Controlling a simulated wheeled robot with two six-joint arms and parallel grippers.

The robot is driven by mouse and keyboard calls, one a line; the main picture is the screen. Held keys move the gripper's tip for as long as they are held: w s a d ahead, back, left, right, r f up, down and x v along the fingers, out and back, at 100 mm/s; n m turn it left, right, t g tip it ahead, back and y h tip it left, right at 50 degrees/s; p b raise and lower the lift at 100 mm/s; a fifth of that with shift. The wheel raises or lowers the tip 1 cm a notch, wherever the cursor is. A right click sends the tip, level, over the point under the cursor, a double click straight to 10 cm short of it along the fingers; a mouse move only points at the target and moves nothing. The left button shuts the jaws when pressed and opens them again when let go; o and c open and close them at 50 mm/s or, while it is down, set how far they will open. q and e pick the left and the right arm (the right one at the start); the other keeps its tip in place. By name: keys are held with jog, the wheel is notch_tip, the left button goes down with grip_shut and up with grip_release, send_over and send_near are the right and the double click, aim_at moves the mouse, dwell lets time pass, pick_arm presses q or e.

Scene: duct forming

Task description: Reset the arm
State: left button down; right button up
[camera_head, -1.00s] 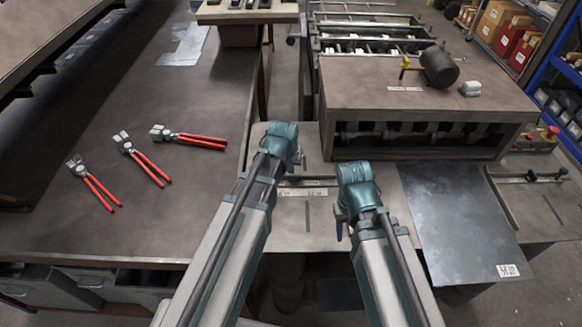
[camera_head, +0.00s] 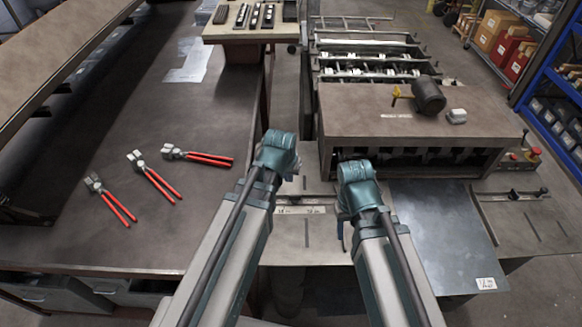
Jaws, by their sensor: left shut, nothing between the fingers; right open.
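My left gripper (camera_head: 281,158) is at the end of the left arm, over the left edge of the grey work surface in front of the machine. It is shut and empty. My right gripper (camera_head: 357,186) is at the end of the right arm, over the same surface, just left of the sheet metal. It is open and empty. The teal wrists hide most of both fingers. Both grippers appear apart from the tools and the sheet.
Several red-handled pliers (camera_head: 152,178) lie on the left bench (camera_head: 80,230). A sheet metal piece (camera_head: 440,225) lies front right. Shelves (camera_head: 560,110) stand at far right.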

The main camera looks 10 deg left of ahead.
pick_arm(q)
jog(key=shift+f, duration=0.1)
pick_arm(e)
jog(key=shift+f, duration=0.1)
pick_arm(q)
jog(key=s+d+f+m+g+b, duration=0.1)
jog(key=s+d+f+b, duration=0.1)
jog(key=s+f, duration=0.1)
jog(key=s+d+f+m+g+y+b, duration=0.1)
jog(key=s+d+f+b, duration=0.2)
jog(key=s, duration=0.3)
jog(key=s+d+f+m+g+b, duration=0.1)
jog(key=s+d+f+g+b, duration=0.1)
jog(key=s, duration=0.3)
jog(key=shift+d+f+m+b, duration=0.3)
jog(key=shift+d+f+b, duration=0.05)
jog(key=shift+f, duration=0.05)
pick_arm(e)
notch_tip(320, 180, down, 8)
jog(key=shift+r, duration=0.2)
pick_arm(q)
jog(key=shift+y, duration=0.3)
jog(key=shift+r, duration=0.1)
pick_arm(e)
jog(key=shift+r, duration=0.1)
